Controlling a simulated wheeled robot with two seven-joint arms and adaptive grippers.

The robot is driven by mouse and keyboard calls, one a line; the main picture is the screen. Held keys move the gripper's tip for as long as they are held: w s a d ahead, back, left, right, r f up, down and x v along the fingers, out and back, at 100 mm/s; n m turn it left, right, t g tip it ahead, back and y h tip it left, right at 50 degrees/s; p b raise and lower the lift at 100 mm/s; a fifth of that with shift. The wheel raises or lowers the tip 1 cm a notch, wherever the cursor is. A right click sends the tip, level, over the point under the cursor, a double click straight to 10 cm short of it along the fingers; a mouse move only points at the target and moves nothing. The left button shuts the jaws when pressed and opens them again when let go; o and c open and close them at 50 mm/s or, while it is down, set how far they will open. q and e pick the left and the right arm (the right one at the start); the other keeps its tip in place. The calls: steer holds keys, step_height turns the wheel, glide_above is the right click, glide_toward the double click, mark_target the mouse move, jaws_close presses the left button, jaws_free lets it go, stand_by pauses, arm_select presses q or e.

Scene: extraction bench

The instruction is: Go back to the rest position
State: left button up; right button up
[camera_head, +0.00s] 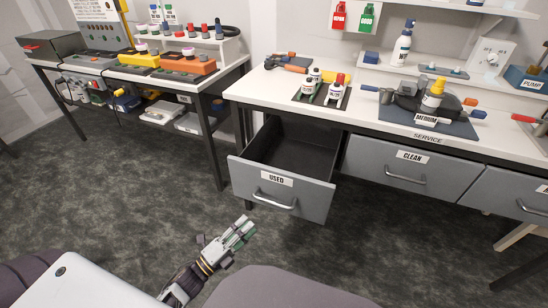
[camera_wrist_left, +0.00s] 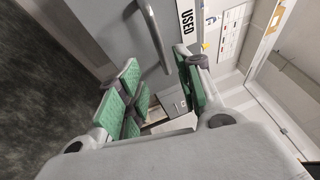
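My left gripper (camera_head: 243,228) is low in front of the bench, over the dark floor, just left of and below the handle of the USED drawer. It also shows in the left wrist view (camera_wrist_left: 160,92), where its green-padded fingers stand apart with nothing between them. The grey USED drawer (camera_head: 254,190) is pulled out and its visible inside looks empty. Its handle (camera_head: 275,203) also shows in the left wrist view (camera_wrist_left: 156,38), beyond the fingertips and apart from them. My right gripper is not in view.
The CLEAN drawer (camera_head: 385,170) beside it is shut. The white service bench (camera_head: 290,94) holds a dark tray of small bottles and a yellow-capped bottle (camera_head: 433,95). A second bench (camera_head: 212,73) with racks stands at the left. Carpet between is clear.

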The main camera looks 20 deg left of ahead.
arm_select(q)
steer(key=shift+n, duration=0.3)
